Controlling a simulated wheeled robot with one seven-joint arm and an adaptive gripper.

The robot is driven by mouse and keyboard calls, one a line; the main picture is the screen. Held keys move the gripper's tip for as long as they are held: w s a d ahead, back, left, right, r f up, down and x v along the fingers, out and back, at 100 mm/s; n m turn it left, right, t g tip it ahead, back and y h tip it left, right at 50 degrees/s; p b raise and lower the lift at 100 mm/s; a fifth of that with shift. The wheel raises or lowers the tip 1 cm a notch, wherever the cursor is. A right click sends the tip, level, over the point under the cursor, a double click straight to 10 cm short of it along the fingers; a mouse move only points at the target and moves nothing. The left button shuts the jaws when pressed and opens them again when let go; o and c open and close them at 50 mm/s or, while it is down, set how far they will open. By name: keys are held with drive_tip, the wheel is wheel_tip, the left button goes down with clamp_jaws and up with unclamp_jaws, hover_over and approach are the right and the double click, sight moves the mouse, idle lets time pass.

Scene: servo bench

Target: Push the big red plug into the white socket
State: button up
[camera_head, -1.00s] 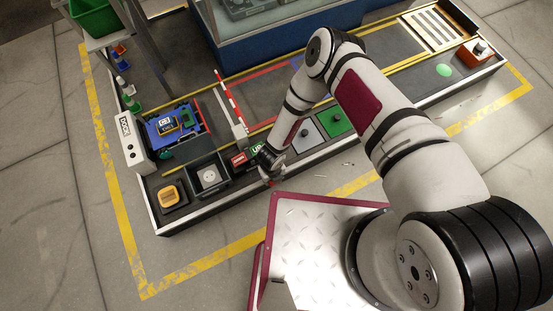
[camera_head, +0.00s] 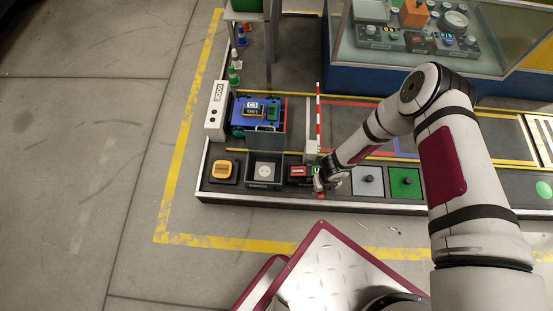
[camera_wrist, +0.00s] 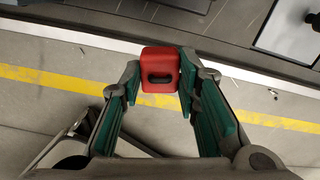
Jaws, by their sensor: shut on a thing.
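The big red plug (camera_wrist: 160,57) is a red block with a dark oval slot. My gripper (camera_wrist: 160,82) is shut on it in the wrist view, a green-padded finger on each side. In the head view my gripper (camera_head: 322,184) is over the front edge of the bench, and a small bit of red plug (camera_head: 320,194) shows below it. The white socket (camera_head: 264,171) is a pale square plate in a dark open box, to the left of my gripper. The plug is apart from the socket. The socket is not recognisable in the wrist view.
A yellow-orange block (camera_head: 222,169) sits left of the socket box. A red label block (camera_head: 298,171) lies between socket and gripper. Grey (camera_head: 367,181) and green (camera_head: 405,182) knobbed panels are to the right. A red-white striped post (camera_head: 318,115) stands behind. The floor in front is mostly clear.

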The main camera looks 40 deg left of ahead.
drive_tip(key=w+d+r+n, duration=0.3)
drive_tip(key=w+r+n, duration=0.5)
drive_tip(key=r, duration=0.4)
drive_tip(key=w+d+r+n, duration=0.3)
drive_tip(key=w+r+n, duration=0.3)
drive_tip(key=w+r, duration=0.4)
drive_tip(key=s+d+r+n, duration=0.1)
drive_tip(key=d+r+n, duration=0.5)
drive_tip(key=d+r, duration=0.4)
drive_tip(key=s+d+r+n, duration=0.2)
drive_tip(key=d+r+n, duration=0.4)
drive_tip(key=d+r, duration=0.4)
wheel_tip(320, 180, up, 5)
drive_tip(key=shift+d+r+n, duration=0.1)
drive_tip(key=shift+d+n, duration=0.15)
drive_tip(key=shift+n, duration=0.05)
